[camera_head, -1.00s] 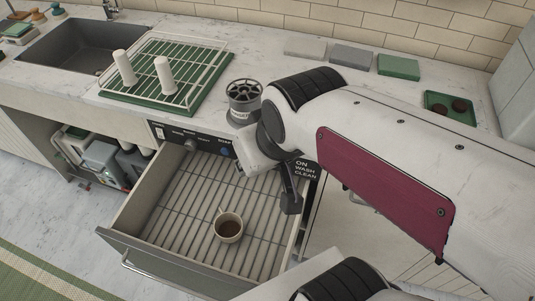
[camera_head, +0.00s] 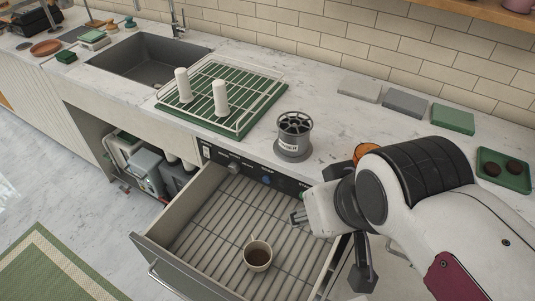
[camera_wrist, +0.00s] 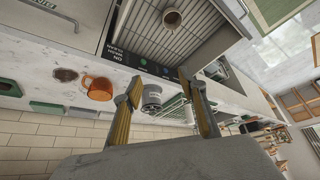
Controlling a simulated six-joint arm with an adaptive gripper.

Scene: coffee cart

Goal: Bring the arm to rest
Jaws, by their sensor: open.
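My gripper (camera_wrist: 165,105) is open and empty in the wrist view, its two yellow-faced fingers spread apart. In the head view my arm comes in from the right, and the gripper (camera_head: 300,215) is above the right side of the pulled-out drawer (camera_head: 205,222). The fingertips are small there. A cream cup (camera_head: 258,256) with dark liquid in it stands upright on the slatted drawer floor, apart from my gripper. The cup also shows at the top of the wrist view (camera_wrist: 172,18).
A grey spoked container (camera_head: 293,140) stands on the counter behind the drawer. An orange mug (camera_wrist: 98,88) is right of it, partly hidden by my arm in the head view. A green rack (camera_head: 225,100) holds two white upright posts. A sink (camera_head: 150,55) is further left.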

